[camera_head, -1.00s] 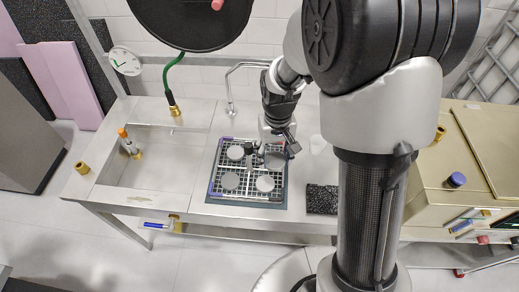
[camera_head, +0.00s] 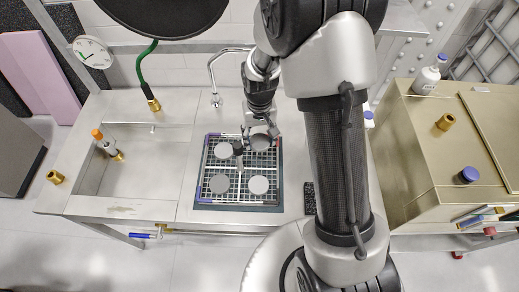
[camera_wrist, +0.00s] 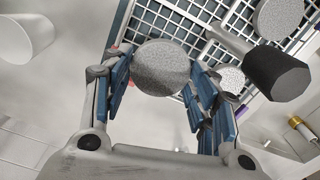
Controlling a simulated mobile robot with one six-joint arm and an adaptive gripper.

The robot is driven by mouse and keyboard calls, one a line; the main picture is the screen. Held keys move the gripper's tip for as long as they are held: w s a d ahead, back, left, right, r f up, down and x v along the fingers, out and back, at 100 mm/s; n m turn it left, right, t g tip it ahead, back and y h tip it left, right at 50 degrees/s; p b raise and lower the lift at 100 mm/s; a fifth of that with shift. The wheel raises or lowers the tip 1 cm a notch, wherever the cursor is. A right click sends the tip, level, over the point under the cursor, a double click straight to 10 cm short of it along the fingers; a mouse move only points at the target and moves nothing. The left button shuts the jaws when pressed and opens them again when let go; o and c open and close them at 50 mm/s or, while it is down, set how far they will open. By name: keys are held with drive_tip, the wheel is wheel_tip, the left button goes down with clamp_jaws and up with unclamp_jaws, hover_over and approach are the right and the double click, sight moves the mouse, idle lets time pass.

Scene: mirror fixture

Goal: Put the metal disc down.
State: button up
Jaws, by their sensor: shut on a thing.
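My gripper (camera_wrist: 158,85) is shut on a grey metal disc (camera_wrist: 160,67), held between its blue-padded fingers in the wrist view. In the head view my gripper (camera_head: 258,128) and the held disc (camera_head: 261,142) are at the back right part of a white grid rack (camera_head: 240,166). Whether the disc touches the rack cannot be told. Other grey discs lie on the grid: one at back left (camera_head: 223,150), one at front left (camera_head: 219,184) and one at front right (camera_head: 258,185).
A black-ended handle (camera_wrist: 275,72) stands up from the rack close to the held disc. A sink basin (camera_head: 135,165) with an orange-capped item (camera_head: 104,141) is on the left. A faucet (camera_head: 215,95) rises behind the rack. A brass-coloured cabinet (camera_head: 430,140) stands right.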

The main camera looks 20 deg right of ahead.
sight(259, 147)
wheel_tip(259, 147, down, 6)
drive_tip(key=shift+b, duration=0.8)
drive_tip(key=shift+r, duration=0.1)
drive_tip(key=o, duration=1.2)
drive_tip(key=shift+c, duration=0.2)
